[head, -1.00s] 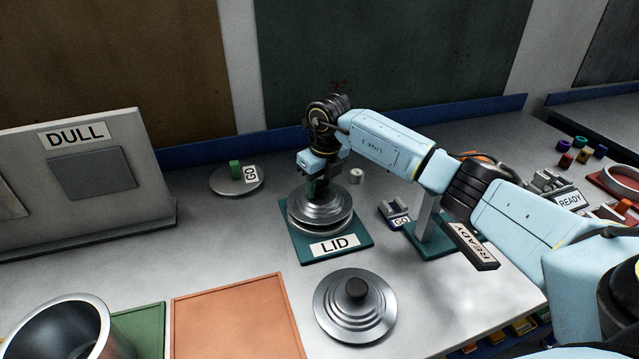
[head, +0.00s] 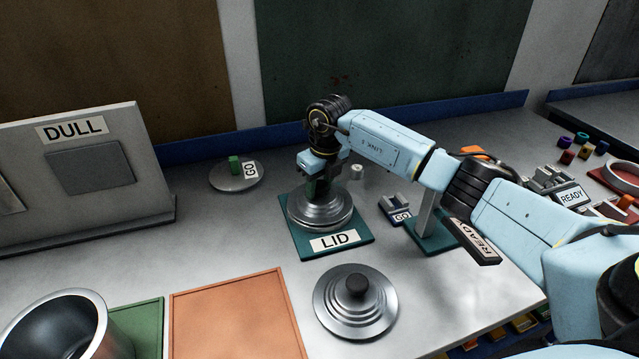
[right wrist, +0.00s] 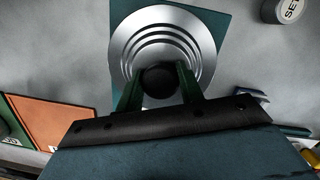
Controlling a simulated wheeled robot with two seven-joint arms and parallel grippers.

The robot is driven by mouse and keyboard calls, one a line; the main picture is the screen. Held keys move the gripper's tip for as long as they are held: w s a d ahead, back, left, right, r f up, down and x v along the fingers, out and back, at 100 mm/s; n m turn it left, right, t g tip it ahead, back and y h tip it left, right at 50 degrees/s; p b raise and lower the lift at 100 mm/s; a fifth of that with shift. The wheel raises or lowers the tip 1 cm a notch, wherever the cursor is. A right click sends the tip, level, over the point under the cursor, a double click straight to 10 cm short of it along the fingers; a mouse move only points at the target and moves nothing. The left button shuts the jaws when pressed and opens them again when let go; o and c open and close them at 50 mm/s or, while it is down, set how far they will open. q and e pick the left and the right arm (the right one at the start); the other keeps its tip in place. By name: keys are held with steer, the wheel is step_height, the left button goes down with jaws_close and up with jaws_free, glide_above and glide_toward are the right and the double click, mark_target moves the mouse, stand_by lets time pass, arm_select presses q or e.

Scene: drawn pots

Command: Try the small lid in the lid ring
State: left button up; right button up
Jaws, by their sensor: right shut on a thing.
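The small lid (head: 318,207) is a stepped silver disc over the teal mat (head: 358,240) marked LID. My right gripper (head: 318,188) points down and is shut on its dark knob, which shows between the green fingers in the right wrist view (right wrist: 159,88). The lid (right wrist: 150,28) looks level. The lid ring (head: 322,228) shows only as a silver rim under the lid; the lid hides the rest. The lid is at or very close to the ring; I cannot tell whether it is seated. My left gripper is not in view.
A larger stepped lid (head: 375,312) with a dark knob lies in front. A GO disc (head: 225,184) lies behind left; a teal stand (head: 425,232) is right.

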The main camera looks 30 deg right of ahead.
mark_target(325, 189)
steer(key=shift+f, duration=0.3)
steer(key=o, duration=1.1)
steer(key=r, duration=0.4)
steer(key=s+r, duration=0.1)
steer(key=r, duration=0.4)
steer(key=s+r, duration=0.1)
steer(key=r, duration=0.3)
steer(key=shift+d+r, duration=0.15)
